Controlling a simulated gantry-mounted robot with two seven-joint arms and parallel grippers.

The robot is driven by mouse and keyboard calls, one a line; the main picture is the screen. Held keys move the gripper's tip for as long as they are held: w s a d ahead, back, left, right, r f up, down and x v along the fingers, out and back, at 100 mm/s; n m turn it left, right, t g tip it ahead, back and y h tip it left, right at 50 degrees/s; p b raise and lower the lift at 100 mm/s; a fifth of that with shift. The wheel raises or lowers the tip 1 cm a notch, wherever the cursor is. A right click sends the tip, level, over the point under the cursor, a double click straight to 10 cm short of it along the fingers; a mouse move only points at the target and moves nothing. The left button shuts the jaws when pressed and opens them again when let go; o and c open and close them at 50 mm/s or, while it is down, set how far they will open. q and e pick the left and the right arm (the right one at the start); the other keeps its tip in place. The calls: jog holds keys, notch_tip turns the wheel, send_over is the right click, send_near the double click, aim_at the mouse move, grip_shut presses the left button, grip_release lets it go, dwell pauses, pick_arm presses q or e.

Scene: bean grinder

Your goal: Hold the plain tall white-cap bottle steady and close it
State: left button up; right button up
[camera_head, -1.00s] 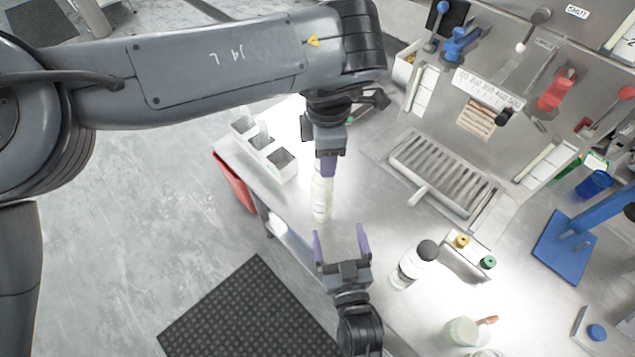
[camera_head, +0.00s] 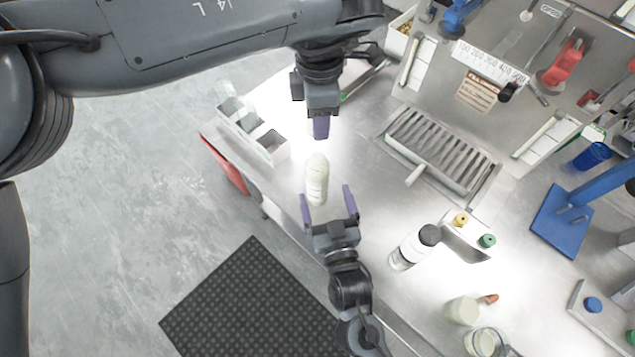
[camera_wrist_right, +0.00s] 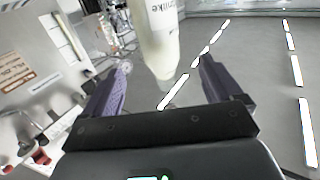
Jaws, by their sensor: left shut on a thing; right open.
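The tall pale bottle (camera_head: 316,180) stands upright on the bench in the head view, with no gripper closed on it. My left gripper (camera_head: 320,134) is shut just above the bottle's top, with a gap between them. A small pale piece that looks like the white cap (camera_head: 311,128) shows beside its finger; the rest is hidden. My right gripper (camera_head: 328,203) is open, its purple fingers pointing at the bottle's lower part. In the right wrist view the lettered bottle (camera_wrist_right: 158,40) appears ahead of and between the open fingers (camera_wrist_right: 162,80), not clasped.
A white compartment tray (camera_head: 268,147) sits left of the bottle. A slotted metal tray (camera_head: 440,150) is behind. The bench front edge runs close to my right gripper.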

jog(key=x, duration=1)
jog(key=shift+w, duration=0.2)
jog(key=c, duration=1.5)
pick_arm(q)
send_over(320, 150)
jog(key=shift+f, duration=2.5)
jog(key=shift+f, duration=0.15)
jog(key=shift+f, duration=0.75)
jog(key=shift+f, duration=0.55)
